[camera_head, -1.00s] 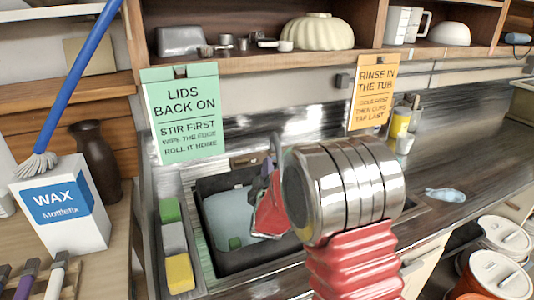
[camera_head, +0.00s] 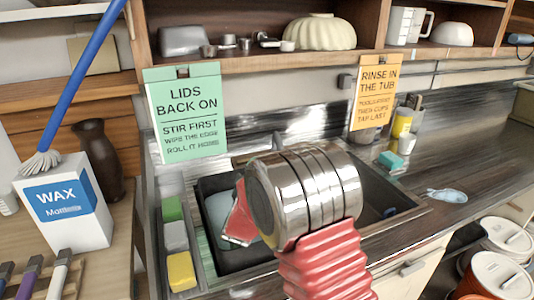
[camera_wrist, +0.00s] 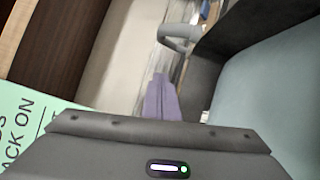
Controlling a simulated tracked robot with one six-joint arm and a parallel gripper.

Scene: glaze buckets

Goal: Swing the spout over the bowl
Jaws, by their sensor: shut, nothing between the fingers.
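The grey curved spout (camera_wrist: 180,36) shows in the wrist view, near the top centre. My gripper (camera_wrist: 161,80) is shut and empty, its purple fingers just short of the spout in that view. They look apart from it. A pale blue-grey bowl (camera_head: 217,206) lies in the dark sink, partly covered by my arm. A large blue-grey surface on the right of the wrist view (camera_wrist: 280,95) seems to be the same bowl. Whether the spout is above it, I cannot tell.
The sink (camera_head: 262,248) has a rim and a side strip with green, grey and yellow sponges (camera_head: 181,270). A green sign (camera_head: 187,115) and an orange sign (camera_head: 376,92) hang from the shelf above. The counter at right is mostly clear.

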